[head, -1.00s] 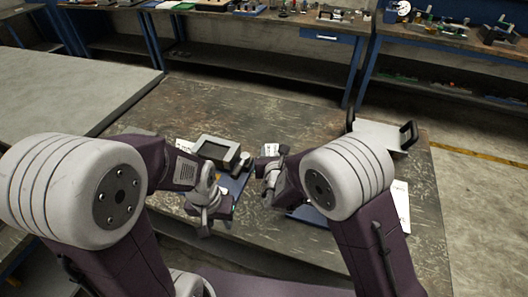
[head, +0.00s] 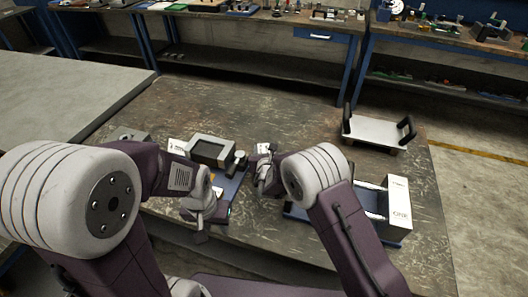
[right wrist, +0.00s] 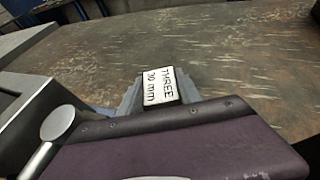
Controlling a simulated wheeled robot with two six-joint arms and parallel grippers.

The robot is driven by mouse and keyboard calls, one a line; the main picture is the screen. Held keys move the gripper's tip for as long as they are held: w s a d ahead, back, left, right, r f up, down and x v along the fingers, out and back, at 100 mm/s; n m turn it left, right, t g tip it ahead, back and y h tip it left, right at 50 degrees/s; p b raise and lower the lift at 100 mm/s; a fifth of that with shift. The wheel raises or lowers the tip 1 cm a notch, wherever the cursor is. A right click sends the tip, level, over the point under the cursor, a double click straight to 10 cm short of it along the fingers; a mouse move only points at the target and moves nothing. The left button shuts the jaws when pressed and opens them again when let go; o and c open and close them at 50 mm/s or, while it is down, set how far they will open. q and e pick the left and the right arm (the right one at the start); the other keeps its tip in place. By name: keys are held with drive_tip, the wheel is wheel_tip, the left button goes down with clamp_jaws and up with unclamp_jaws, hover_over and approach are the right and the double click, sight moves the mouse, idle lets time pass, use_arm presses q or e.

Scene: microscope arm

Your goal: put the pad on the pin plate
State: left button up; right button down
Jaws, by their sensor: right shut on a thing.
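A small dark block, apparently the pad, with a white label reading "THREE 30 mm" (right wrist: 158,87) sits between the grey fingers of my right gripper in the right wrist view. In the head view the pad (head: 263,148) shows as a small white patch beyond my right gripper (head: 265,168), which is shut on it right of a grey framed device. My left gripper (head: 199,212) is in front of that device; whether it is open or shut is unclear. A blue base (head: 232,186) lies between the grippers. I cannot single out the pin plate.
The grey framed device (head: 211,150) with a knob stands close left of my right gripper. A blue tray with a white box (head: 398,207) is at the right. A white tray with black handles (head: 375,132) is behind it. The table's back middle is clear.

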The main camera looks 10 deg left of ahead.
drive_tip(key=shift+r, duration=0.15)
drive_tip(key=c, duration=0.8)
unclamp_jaws()
